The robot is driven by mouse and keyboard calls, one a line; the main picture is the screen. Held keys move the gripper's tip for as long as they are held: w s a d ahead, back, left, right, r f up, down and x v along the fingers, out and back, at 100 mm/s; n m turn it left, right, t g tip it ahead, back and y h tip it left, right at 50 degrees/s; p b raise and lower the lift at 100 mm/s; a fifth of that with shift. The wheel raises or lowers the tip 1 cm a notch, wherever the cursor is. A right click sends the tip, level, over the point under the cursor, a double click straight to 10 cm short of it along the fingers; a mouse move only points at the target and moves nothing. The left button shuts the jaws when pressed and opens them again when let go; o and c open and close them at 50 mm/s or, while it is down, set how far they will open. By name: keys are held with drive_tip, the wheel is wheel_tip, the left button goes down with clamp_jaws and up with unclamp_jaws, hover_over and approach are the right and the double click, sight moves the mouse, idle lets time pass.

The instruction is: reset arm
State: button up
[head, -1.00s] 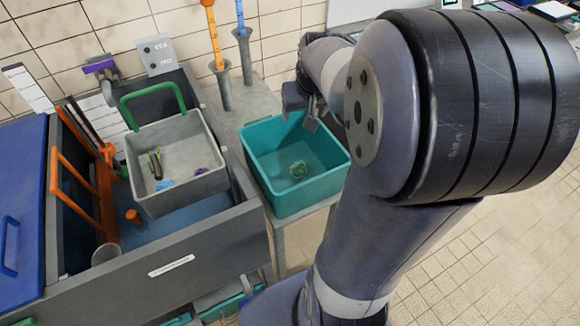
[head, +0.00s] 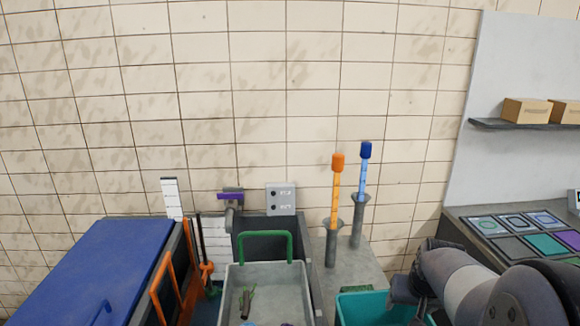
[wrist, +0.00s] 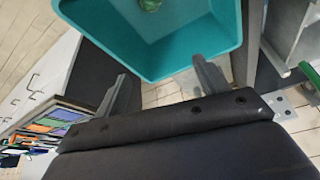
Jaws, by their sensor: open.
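My gripper (wrist: 160,90) is open in the wrist view, its two fingers wide apart with nothing between them. The teal bin (wrist: 165,62) lies just beyond the fingers, with a small green item (wrist: 150,4) inside it. In the head view my arm is at the lower right, and my gripper (head: 410,300) is partly cut off by the bottom edge, beside the teal bin (head: 362,305). Only the bin's top shows there.
A grey basket (head: 262,285) with a green handle (head: 265,234) sits in the grey tank, left of the bin. A blue lid (head: 85,265) is at far left. Orange and blue tools (head: 337,190) stand in holders behind. A counter with coloured panels (head: 500,224) is at right.

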drive_tip(key=x, duration=0.5)
drive_tip(key=shift+w+r+p, duration=0.1)
drive_tip(key=shift+r+p, duration=1.9)
drive_tip(key=shift+r, duration=0.4)
drive_tip(key=shift+f, duration=0.1)
